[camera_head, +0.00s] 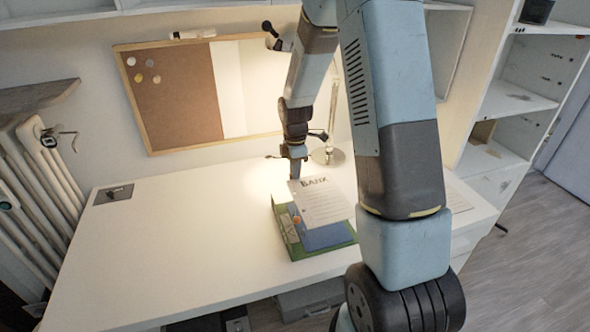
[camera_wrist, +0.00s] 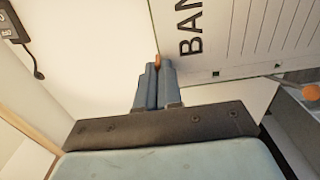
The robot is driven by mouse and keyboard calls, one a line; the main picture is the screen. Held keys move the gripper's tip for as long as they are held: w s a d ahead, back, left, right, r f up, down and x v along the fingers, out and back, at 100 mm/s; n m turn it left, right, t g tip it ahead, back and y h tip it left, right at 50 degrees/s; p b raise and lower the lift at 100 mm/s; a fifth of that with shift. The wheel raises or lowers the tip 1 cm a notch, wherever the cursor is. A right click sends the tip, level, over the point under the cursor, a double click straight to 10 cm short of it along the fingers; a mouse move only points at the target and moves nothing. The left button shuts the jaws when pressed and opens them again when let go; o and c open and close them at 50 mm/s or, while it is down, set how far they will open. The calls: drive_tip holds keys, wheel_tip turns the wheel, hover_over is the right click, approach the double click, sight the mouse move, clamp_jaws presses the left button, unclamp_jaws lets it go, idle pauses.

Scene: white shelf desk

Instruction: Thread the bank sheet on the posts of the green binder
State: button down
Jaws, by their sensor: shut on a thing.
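My gripper (camera_head: 296,178) is shut on the edge of the bank sheet (camera_head: 325,208), a white page headed "BANK" with printed lines. The sheet hangs over the green binder (camera_head: 287,238), tilted, and hides much of its blue inside. In the wrist view, the closed fingers (camera_wrist: 158,78) meet the sheet (camera_wrist: 225,30) at its edge, with a small orange bit at their tips. Two dark square holes show along the sheet's edge. An orange knob (camera_wrist: 312,91) shows at the right, beside grey metal. It looks apart from the holes. I cannot make out the posts clearly.
A desk lamp (camera_head: 330,155) stands behind, below a cork and white board (camera_head: 177,95). Another paper (camera_head: 457,195) lies at the right, near the shelves (camera_head: 500,145).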

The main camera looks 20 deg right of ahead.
drive_tip(key=shift+f, duration=4.65)
idle(2.3)
drive_tip(key=c, duration=1.2)
unclamp_jaws()
